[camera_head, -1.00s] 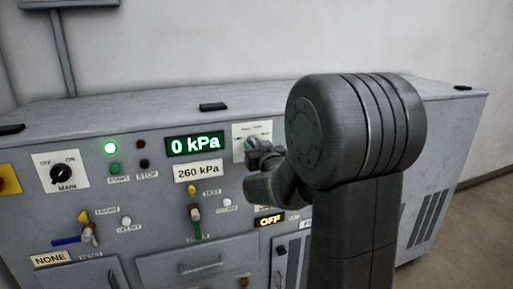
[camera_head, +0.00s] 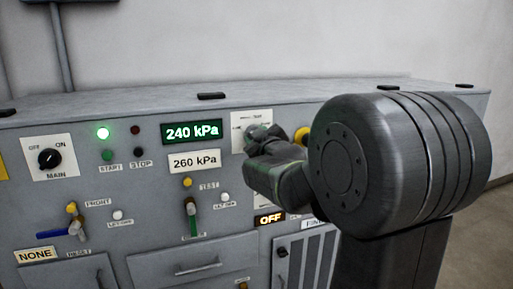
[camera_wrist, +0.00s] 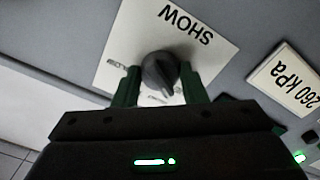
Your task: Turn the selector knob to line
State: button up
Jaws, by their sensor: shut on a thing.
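The selector knob (camera_wrist: 160,72) is a dark round knob on a white plate (camera_wrist: 205,62) marked SHOW, seen upside down in the wrist view. My gripper (camera_wrist: 155,85) has its two green fingers on either side of the knob and is shut on it. In the head view my gripper (camera_head: 262,143) covers most of the knob, and the top of its white plate (camera_head: 252,117) shows above. The small position words on the plate are partly hidden and too small to read surely.
The pressure display (camera_head: 193,131) reads 240 kPa, above a 260 kPa label (camera_head: 194,161). The MAIN switch (camera_head: 49,159) points toward ON, and a green lamp (camera_head: 103,133) is lit. A yellow knob (camera_head: 302,136) is close right of my gripper. An OFF display (camera_head: 270,219) sits below.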

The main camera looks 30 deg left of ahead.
jog(key=shift+n+b, duration=1)
jog(key=shift+c, duration=0.2)
jog(key=shift+o, duration=0.2)
jog(key=o, duration=1)
jog(key=shift+c, duration=0.2)
jog(key=v, duration=1.4)
jog(key=shift+w+a, duration=0.1)
